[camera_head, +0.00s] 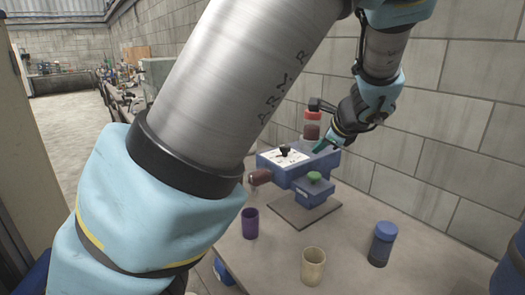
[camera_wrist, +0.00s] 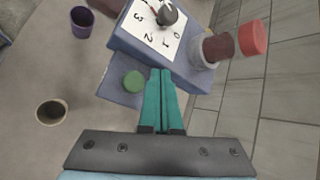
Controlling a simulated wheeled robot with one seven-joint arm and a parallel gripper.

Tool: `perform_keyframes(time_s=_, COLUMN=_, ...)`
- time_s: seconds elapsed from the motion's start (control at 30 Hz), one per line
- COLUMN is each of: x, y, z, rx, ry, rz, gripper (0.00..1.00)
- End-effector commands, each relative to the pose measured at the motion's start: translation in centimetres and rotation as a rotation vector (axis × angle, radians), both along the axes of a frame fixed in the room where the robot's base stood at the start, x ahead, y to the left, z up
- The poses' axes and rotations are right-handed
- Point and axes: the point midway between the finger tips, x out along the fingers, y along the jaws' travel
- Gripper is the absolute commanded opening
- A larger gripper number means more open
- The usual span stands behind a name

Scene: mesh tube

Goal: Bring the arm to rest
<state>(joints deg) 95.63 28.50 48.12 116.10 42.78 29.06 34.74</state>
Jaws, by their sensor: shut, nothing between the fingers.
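My gripper (camera_head: 319,148) is shut and empty, its green fingers together. In the wrist view the closed fingertips (camera_wrist: 161,72) sit over the blue machine (camera_wrist: 120,92), just right of its round green button (camera_wrist: 134,80). I cannot tell whether they touch the machine. In the head view my arm crosses the picture, and the gripper hangs at the right end of the blue machine (camera_head: 295,172). The machine has a white dial panel (camera_head: 272,156) with a black knob (camera_head: 284,150) and a green button (camera_head: 314,176).
A purple cup (camera_head: 250,223), a beige cup (camera_head: 313,266) and a blue-capped bottle (camera_head: 382,244) stand in front. A block wall (camera_head: 450,150) is close on the right.

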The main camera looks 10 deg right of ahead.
Motion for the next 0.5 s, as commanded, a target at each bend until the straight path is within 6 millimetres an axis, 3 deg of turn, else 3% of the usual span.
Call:
perform_keyframes(time_s=0.13, x=0.9, y=3.5, z=-1.7, rx=-0.062, ry=0.058, rz=0.122, gripper=0.0)
perform_keyframes(time_s=0.27, x=1.2, y=8.3, z=-3.9, rx=-0.164, ry=0.137, rz=0.31, gripper=0.0)
perform_keyframes(time_s=0.5, x=0.0, y=16.3, z=-6.9, rx=-0.373, ry=0.252, rz=0.687, gripper=0.0)
